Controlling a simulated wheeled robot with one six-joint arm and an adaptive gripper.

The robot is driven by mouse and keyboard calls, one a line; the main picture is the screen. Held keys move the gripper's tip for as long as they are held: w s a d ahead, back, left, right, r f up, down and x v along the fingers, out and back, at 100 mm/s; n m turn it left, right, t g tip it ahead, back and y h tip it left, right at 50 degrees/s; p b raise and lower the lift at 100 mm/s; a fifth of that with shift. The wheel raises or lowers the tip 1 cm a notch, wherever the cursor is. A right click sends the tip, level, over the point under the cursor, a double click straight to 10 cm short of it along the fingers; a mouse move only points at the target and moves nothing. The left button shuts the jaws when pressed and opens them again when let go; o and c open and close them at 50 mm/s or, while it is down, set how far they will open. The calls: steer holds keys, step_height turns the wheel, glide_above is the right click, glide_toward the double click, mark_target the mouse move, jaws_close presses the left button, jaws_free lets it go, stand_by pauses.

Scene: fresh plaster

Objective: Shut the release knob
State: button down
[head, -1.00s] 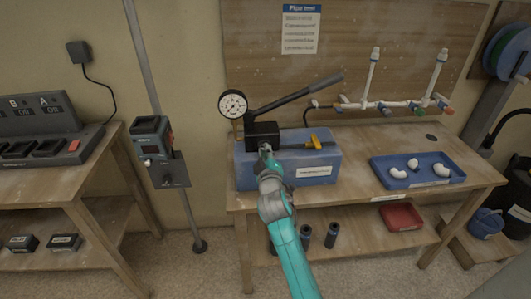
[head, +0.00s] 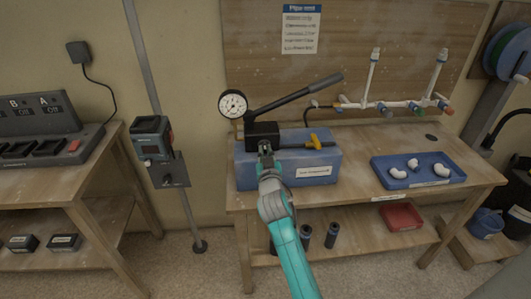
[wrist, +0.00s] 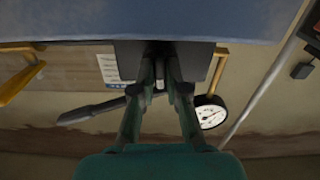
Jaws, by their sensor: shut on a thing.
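The test pump is a blue tank (head: 315,172) with a black block (head: 262,130) on top, a round white gauge (head: 232,104) and a long dark lever (head: 300,93) slanting up right. My gripper (head: 264,149) is at the front of the black block. The knob's turn position cannot be read.
A yellow-handled valve (head: 316,141) sits right of the block. A blue tray (head: 418,170) with white fittings lies on the bench at right, before a white pipe assembly (head: 390,105).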

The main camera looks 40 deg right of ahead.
steer(key=shift+m, duration=0.5)
steer(key=c, duration=1.2)
jaws_free()
steer(key=v, duration=1.2)
steer(key=shift+f, duration=0.1)
